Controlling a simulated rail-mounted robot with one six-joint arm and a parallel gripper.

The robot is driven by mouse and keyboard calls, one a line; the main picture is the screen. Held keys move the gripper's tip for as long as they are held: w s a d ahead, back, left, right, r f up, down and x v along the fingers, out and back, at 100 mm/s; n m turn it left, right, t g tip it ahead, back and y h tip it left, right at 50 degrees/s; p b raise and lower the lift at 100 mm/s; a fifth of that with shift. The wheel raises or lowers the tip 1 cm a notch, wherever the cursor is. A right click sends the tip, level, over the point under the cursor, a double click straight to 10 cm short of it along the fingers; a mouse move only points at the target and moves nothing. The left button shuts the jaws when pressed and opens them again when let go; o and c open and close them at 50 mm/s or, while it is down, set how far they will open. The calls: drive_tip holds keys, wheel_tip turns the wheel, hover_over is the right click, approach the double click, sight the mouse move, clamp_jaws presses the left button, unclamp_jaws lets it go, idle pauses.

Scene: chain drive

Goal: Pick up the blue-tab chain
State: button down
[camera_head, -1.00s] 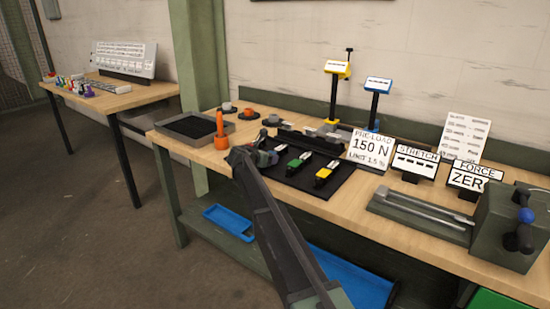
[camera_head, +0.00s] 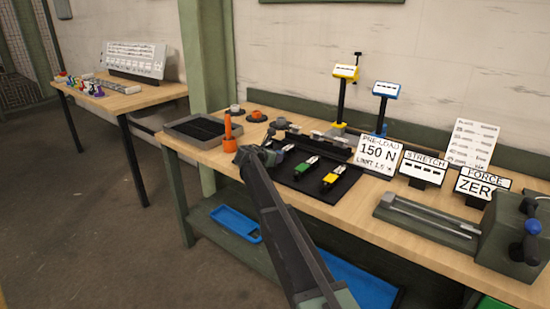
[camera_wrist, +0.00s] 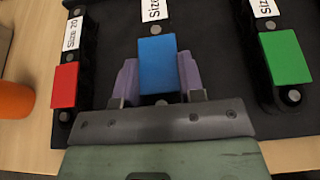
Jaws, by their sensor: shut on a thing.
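The blue-tab chain's blue block (camera_wrist: 157,62) is in the middle of the wrist view, with a white size label above it. My gripper (camera_wrist: 158,84) is shut on it, one purple finger on each side. The chain appears to be at the black mat (camera_wrist: 215,50); I cannot tell whether it is lifted. In the head view my gripper (camera_head: 262,155) is over the mat's left part and hides most of the blue tab.
A red-tab chain (camera_wrist: 65,85) lies to the left and a green-tab chain (camera_wrist: 286,57) to the right. A yellow-tab chain (camera_head: 329,180) lies farther right. An orange-handled tool (camera_head: 229,143) stands left of my gripper, near a grey tray (camera_head: 178,134).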

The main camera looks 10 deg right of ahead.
wheel_tip(320, 180, up, 18)
drive_tip(key=p, duration=1.7)
